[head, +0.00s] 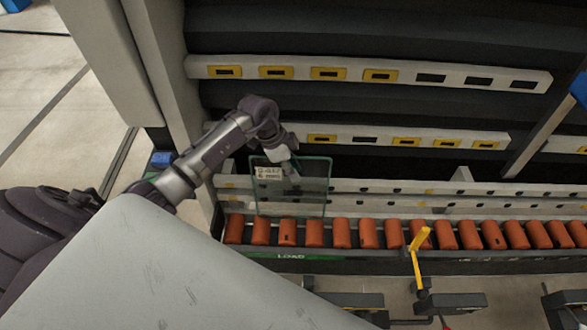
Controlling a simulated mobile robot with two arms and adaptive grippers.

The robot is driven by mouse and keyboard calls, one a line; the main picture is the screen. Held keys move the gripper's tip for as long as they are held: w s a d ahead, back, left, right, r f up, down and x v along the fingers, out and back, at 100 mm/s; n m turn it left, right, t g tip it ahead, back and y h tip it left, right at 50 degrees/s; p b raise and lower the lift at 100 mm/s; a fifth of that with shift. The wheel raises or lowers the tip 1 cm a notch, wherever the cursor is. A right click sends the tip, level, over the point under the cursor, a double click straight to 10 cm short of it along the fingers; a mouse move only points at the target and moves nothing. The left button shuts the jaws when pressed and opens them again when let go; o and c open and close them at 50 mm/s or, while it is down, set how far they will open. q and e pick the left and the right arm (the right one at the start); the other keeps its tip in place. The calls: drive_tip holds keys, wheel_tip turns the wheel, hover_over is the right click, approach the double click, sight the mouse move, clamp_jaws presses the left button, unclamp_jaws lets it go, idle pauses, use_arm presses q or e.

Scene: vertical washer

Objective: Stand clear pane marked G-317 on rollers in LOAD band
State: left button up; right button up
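The clear pane (308,199) is upright, with greenish edges and a pale label (269,172) at its upper left. The label's small print is too blurred to read with certainty. My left gripper (291,172) is at the pane's upper middle, reaching over its top edge, and appears shut on it; its fingertips are small and partly seen through glass. The pane's lower edge is at the orange rollers (286,232), above the green LOAD band (292,257); whether it touches them cannot be told. My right gripper is not in view.
The roller row runs right, with pale rails (420,187) behind it. A yellow lever (416,258) rises in front of the rollers, right of the pane. Pale bars with yellow-framed slots (328,73) cross the dark washer above. The rollers right of the pane are bare.

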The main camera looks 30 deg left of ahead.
use_arm(q)
drive_tip(key=shift+o, duration=0.3)
drive_tip(key=shift+s+f, duration=0.1)
drive_tip(key=shift+f, duration=0.05)
drive_tip(key=v, duration=1.2)
drive_tip(key=shift+a, duration=0.1)
wheel_tip(320, 180, up, 10)
drive_tip(key=w+p, duration=0.1)
drive_tip(key=p, duration=0.8)
drive_tip(key=shift+a, duration=0.2)
drive_tip(key=shift+w, duration=0.1)
